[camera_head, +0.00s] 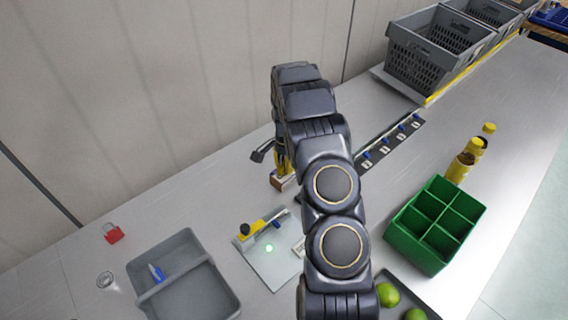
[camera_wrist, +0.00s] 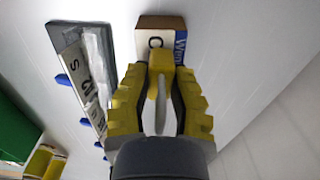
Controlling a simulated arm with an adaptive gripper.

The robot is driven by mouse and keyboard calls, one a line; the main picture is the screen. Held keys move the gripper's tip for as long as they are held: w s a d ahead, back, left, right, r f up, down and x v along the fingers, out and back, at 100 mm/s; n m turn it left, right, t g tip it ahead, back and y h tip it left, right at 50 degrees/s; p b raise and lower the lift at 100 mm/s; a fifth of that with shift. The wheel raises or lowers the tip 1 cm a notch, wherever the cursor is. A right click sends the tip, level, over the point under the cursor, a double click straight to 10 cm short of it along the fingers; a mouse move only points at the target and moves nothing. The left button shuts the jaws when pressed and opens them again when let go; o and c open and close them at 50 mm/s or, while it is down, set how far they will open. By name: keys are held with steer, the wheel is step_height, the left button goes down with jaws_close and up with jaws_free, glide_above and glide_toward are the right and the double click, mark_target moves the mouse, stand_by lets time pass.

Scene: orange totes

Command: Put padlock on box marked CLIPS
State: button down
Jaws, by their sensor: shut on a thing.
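A red padlock (camera_head: 113,234) lies on the table at the far left of the head view, well away from my gripper. My gripper (camera_head: 281,168) is low over the table near the back wall, partly hidden by my arm. In the wrist view my gripper (camera_wrist: 160,75) has its yellow fingers shut on a small smooth yellow thing (camera_wrist: 156,88); I cannot tell what it is. A small brown box (camera_wrist: 162,22) is just beyond the fingertips, with a white label showing a "C"; the rest of the label is hidden. Its brown side shows in the head view (camera_head: 277,183).
A grey divided tray (camera_head: 222,278) and a clear cup (camera_head: 106,281) are at the front left. A green divided crate (camera_head: 410,248), yellow bottles (camera_head: 461,167) and a dark labelled strip (camera_head: 384,147) are right.

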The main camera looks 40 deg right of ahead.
steer(key=c, duration=1.1)
jaws_free()
steer(key=shift+f, duration=0.15)
